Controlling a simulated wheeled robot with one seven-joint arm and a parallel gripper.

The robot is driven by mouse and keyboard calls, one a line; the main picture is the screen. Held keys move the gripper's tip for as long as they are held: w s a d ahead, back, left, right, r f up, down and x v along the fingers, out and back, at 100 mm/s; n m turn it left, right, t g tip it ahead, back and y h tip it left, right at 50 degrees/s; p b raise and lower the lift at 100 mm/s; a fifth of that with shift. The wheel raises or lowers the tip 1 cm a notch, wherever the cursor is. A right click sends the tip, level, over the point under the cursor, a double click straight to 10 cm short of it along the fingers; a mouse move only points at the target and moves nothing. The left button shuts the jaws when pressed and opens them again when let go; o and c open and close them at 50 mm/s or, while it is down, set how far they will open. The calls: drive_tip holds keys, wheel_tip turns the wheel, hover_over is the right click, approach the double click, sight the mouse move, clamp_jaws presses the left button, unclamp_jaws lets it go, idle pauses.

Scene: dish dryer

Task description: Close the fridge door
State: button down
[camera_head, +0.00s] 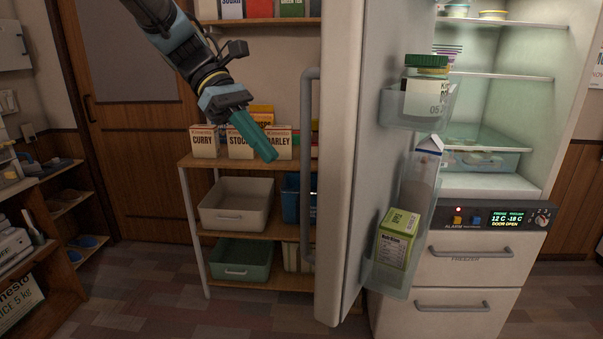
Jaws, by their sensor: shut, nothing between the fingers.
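The fridge door (340,190) stands wide open toward me, with its grey vertical handle (310,150) on the left side. Its inner shelves hold a green-lidded jar (425,88), a carton (423,165) and a green box (397,238). The lit fridge interior (500,110) shows at the right, and the panel (492,218) reads "DOOR OPEN". My gripper (274,157) has teal fingers that are shut and empty. It appears left of the door handle, apart from it in the picture; its exact depth is hard to tell.
A wooden shelf unit (190,160) with boxes and bins stands behind my gripper. The freezer drawers (460,262) below the fridge are shut. A low shoe rack (85,243) is at the left. Open floor (170,300) lies in front of the shelf unit.

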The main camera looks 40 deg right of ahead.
sight(318, 195)
drive_tip(key=s+f, duration=0.1)
drive_tip(key=s, duration=0.1)
drive_tip(key=s+d+f+p, duration=0.1)
drive_tip(key=s, duration=0.1)
drive_tip(key=s+d+f, duration=0.1)
drive_tip(key=shift+s+d+p, duration=0.25)
drive_tip(key=shift+s+p, duration=0.1)
drive_tip(key=shift+s, duration=0.05)
drive_tip(key=shift+s+d+f, duration=0.15)
drive_tip(key=shift+s+d, duration=0.1)
drive_tip(key=shift+s, duration=0.25)
